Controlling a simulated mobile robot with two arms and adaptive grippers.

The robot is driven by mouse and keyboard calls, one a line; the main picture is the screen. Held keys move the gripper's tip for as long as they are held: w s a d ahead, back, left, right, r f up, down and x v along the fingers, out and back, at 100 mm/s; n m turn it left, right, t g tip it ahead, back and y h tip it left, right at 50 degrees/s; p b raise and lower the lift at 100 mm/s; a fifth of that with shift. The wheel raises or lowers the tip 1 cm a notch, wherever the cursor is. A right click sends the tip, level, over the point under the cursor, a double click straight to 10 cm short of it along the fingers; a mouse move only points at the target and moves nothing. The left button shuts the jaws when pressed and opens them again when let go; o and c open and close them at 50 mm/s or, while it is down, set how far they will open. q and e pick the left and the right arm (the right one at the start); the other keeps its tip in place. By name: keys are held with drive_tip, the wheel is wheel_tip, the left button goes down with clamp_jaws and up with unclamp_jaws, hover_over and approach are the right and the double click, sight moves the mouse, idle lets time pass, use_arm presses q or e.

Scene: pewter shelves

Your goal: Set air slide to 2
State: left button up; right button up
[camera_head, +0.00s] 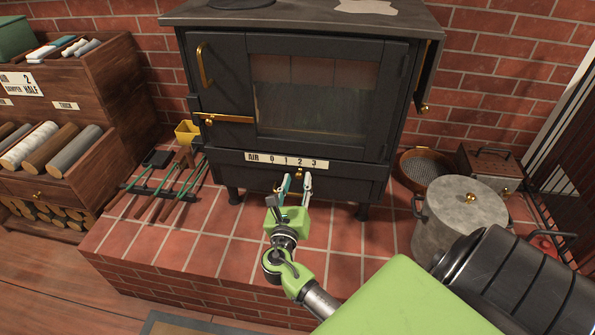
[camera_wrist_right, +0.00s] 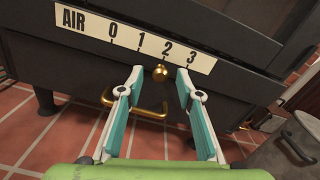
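The black stove (camera_head: 300,100) stands on the brick hearth. Its white air scale (camera_head: 286,160) reads AIR 0 1 2 3 and also shows in the right wrist view (camera_wrist_right: 126,37). The air slide's small brass knob (camera_wrist_right: 160,71) sits just below the scale, seemingly under the 2. My right gripper (camera_head: 297,180) is in front of the stove, fingers apart. In the right wrist view its tips (camera_wrist_right: 160,78) lie on either side of the knob with gaps, so it is not gripped. My left gripper is not in view.
A brass pull handle (camera_wrist_right: 135,108) is below the knob, between the fingers. A grey lidded pot (camera_head: 455,225) stands to the right and fire tools (camera_head: 165,187) lie to the left. A sign (camera_head: 22,83) on the wooden shelf reads AIR 2, DAMPER HALF.

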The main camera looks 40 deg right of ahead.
drive_tip(key=v, duration=1)
drive_tip(key=shift+s+a, duration=0.2)
drive_tip(key=shift+s, duration=0.05)
